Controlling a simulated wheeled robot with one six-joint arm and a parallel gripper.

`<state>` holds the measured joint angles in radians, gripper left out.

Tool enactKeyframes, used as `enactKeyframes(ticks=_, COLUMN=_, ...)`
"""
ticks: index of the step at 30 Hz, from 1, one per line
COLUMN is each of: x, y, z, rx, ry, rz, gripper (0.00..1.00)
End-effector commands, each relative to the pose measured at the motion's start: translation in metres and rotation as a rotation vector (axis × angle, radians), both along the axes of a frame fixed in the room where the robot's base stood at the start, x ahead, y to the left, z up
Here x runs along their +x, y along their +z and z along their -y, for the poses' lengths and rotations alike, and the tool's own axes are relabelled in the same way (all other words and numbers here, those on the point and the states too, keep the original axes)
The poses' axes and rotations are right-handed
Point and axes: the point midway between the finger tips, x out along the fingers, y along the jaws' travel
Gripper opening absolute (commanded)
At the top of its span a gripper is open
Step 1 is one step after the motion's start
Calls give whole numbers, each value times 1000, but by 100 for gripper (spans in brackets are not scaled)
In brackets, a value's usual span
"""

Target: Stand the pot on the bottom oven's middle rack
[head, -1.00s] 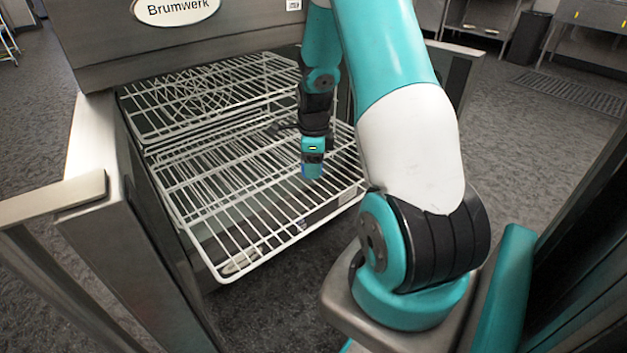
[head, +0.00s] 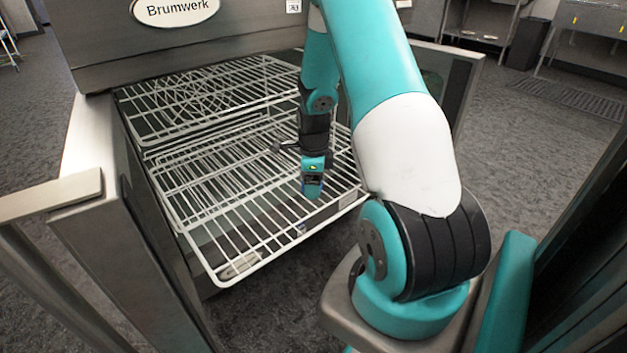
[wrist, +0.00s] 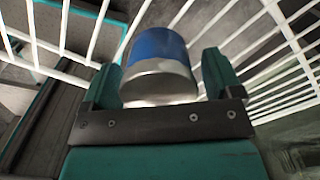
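The pot (wrist: 158,62) shows in the wrist view as a small cylinder, blue on its far part and silver on the part nearer the gripper. In the head view my gripper (head: 312,190) points down over the front part of a pulled-out white wire rack (head: 215,225). The pot is hard to make out there, and I cannot tell whether it touches the wires. The bottom oven (head: 160,230) is open.
Another white wire rack (head: 150,115) lies higher and farther back. The oven's steel side and handle (head: 50,195) stand at left, and an open steel panel (head: 460,85) at right. The pulled-out rack is bare around my gripper. Grey floor shows below.

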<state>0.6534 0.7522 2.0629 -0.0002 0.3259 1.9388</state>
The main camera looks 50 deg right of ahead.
Motion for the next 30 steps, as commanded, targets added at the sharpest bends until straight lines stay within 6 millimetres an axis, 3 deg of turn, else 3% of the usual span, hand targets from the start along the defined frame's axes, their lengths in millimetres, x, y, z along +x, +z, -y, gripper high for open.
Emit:
enactKeyframes(ticks=4, x=0, y=2, z=0, rx=-1, ry=0, rz=1, gripper=85)
enactKeyframes(ticks=8, x=1, y=17, z=1, rx=-2, ry=0, rz=4, gripper=85)
enactKeyframes(ticks=21, x=1, y=106, z=0, rx=-2, ry=0, rz=2, gripper=85)
enactKeyframes(ticks=30, x=0, y=124, z=0, rx=0, ry=3, rz=0, gripper=85)
